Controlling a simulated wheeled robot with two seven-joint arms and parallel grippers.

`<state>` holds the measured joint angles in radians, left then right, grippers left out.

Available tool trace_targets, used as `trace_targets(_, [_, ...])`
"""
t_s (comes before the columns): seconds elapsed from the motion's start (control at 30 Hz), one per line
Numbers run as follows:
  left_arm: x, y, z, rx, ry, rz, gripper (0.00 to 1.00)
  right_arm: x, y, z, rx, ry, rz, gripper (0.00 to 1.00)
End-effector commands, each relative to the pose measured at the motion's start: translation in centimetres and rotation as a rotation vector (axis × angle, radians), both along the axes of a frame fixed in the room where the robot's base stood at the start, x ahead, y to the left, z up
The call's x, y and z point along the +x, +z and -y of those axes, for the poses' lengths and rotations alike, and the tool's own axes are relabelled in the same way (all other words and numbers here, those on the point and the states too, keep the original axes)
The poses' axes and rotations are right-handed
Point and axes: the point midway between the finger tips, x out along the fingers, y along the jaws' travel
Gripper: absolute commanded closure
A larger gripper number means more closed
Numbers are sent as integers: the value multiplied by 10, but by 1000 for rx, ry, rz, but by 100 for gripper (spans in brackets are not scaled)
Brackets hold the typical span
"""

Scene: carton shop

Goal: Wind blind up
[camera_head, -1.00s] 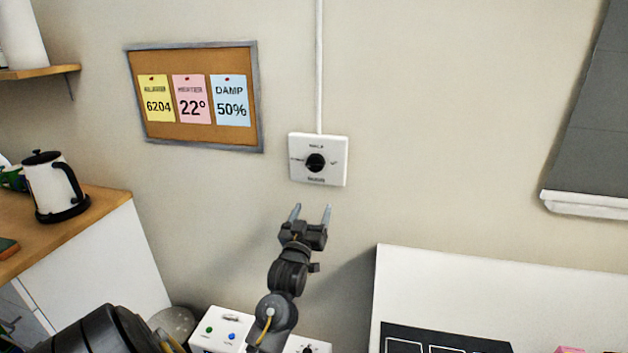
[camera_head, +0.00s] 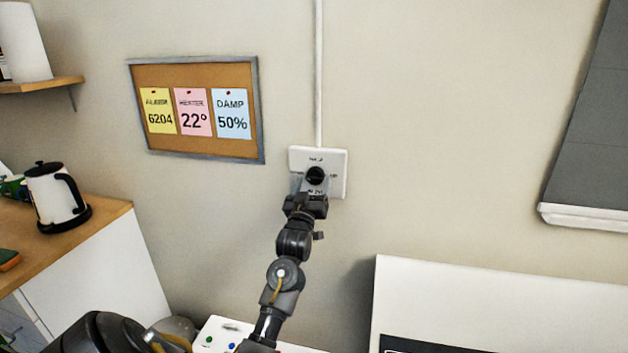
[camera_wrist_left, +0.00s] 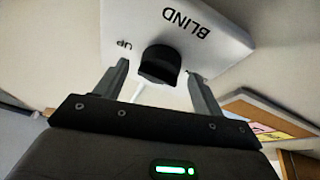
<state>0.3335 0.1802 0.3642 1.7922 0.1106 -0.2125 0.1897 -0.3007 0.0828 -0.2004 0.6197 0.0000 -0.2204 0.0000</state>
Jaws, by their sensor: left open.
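The blind switch is a white wall plate (camera_head: 334,162) with a round black knob (camera_head: 315,175) at its middle. In the left wrist view the plate (camera_wrist_left: 222,42) reads BLIND and UP, and the knob (camera_wrist_left: 160,66) lies ahead between the fingertips. My left gripper (camera_head: 312,188) is at the plate, its open fingers (camera_wrist_left: 158,75) on either side of the knob with gaps showing. The grey blind (camera_head: 610,130) hangs at the far right with a white bottom bar (camera_head: 585,217). My right gripper is not in view.
A cork board (camera_head: 195,152) with three notes hangs left of the switch. A kettle (camera_head: 55,195) stands on the wooden counter (camera_head: 105,217) at left. A white panel (camera_head: 500,295) stands at lower right. The wall right of the switch is clear.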

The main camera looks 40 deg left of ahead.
Motion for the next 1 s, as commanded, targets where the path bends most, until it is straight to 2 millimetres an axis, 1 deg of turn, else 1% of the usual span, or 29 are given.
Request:
trace_targets(0.13, [8,4,-4,0,-1,0,31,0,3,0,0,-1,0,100])
trace_targets(0.4, [9,4,-4,0,-1,0,31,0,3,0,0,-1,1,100])
trace_targets(0.43, [9,4,-4,0,-1,0,32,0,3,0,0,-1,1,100])
trace_targets(0.73, [9,4,-4,0,-1,0,72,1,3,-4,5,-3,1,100])
trace_targets(0.77, [9,3,1,-2,-2,0,73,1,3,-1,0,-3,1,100])
trace_targets(0.8, [9,3,-1,0,-1,-1,73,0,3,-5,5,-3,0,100])
trace_targets(1.0, [9,4,-4,25,-3,-14,73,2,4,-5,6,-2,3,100])
